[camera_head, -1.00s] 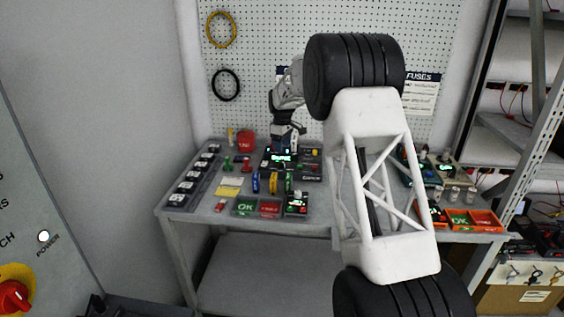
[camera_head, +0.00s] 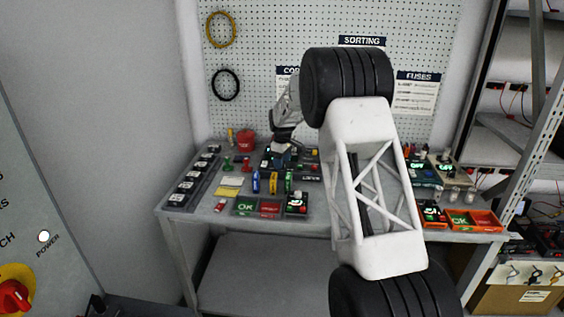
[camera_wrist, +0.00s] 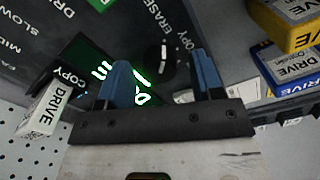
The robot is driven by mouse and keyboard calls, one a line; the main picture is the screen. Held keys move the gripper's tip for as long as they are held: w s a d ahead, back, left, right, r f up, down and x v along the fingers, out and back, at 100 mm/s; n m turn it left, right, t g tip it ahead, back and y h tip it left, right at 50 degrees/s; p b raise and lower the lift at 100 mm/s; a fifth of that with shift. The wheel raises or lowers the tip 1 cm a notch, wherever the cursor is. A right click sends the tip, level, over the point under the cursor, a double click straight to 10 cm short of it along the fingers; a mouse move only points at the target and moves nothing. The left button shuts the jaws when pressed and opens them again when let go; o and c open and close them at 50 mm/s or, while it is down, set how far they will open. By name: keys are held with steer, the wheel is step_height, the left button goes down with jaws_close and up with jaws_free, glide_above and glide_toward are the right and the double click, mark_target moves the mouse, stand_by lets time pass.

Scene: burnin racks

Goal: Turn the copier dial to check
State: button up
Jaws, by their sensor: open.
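The copier (camera_head: 308,170) is a dark panel at the back of the bench in the head view, partly hidden by my wrist. In the wrist view its dark face (camera_wrist: 120,22) carries white lettering, including COPY and ERASE, and a lit green display (camera_wrist: 92,65). The dial (camera_wrist: 163,70) is a small dark knob with a white mark, beside the COPY and ERASE lettering. I cannot surely tell which word the mark points to. My gripper (camera_wrist: 161,58) is open, with its two blue fingers on either side of the dial in the picture. No contact is visible.
In the head view, green OK and red trays (camera_head: 246,207) sit at the bench front. A pegboard (camera_head: 270,40) rises behind.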

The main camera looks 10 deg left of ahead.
steer(key=shift+f, duration=0.15)
steer(key=c, duration=0.9)
